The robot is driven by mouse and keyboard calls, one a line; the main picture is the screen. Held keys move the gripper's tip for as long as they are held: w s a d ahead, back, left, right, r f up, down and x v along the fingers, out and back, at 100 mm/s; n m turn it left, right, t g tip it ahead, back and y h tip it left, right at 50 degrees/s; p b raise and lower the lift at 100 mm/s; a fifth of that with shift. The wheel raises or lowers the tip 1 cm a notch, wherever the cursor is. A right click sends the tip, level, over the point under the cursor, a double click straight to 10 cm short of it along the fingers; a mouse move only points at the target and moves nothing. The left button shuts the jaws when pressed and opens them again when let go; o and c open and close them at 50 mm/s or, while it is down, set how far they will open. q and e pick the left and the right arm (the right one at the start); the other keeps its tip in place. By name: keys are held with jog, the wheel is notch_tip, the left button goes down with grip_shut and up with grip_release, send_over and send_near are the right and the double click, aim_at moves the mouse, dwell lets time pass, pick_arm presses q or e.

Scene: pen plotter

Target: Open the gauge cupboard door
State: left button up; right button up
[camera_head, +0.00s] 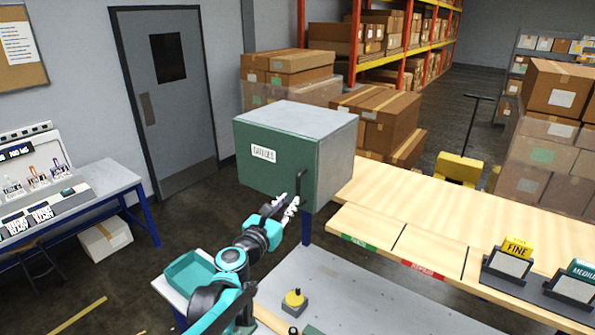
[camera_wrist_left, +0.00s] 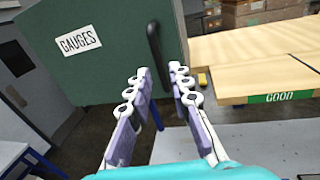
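The gauge cupboard (camera_head: 265,180) is a grey box with a green front door marked GAUGES. The door looks shut. It fills the upper left of the left wrist view (camera_wrist_left: 95,75). Its dark upright bar handle (camera_head: 302,172) is near the door's right edge and also shows in the left wrist view (camera_wrist_left: 154,52). My left gripper (camera_head: 289,201) is open and empty in front of the handle's lower end. In the left wrist view its fingertips (camera_wrist_left: 159,72) lie either side of the handle's line; I cannot tell whether they touch it. My right gripper is not in view.
A wooden bench (camera_head: 400,205) with coloured labels stands right of the cupboard. A grey surface (camera_head: 370,300) lies below, with a yellow-topped button (camera_head: 294,299). A teal tray (camera_head: 190,272) is left of my arm. Card stands (camera_head: 508,262) are at right.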

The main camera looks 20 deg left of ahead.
aim_at(297, 189)
pick_arm(q)
jog(key=shift+n, duration=0.3)
jog(key=w, duration=0.2)
jog(key=w+p, duration=0.1)
jog(key=w, duration=0.3)
jog(key=shift+w+d+r, duration=0.2)
jog(key=shift+w+d, duration=0.15)
jog(key=shift+w, duration=0.05)
jog(key=shift+w+d, duration=0.25)
jog(key=shift+w, duration=0.2)
grip_shut()
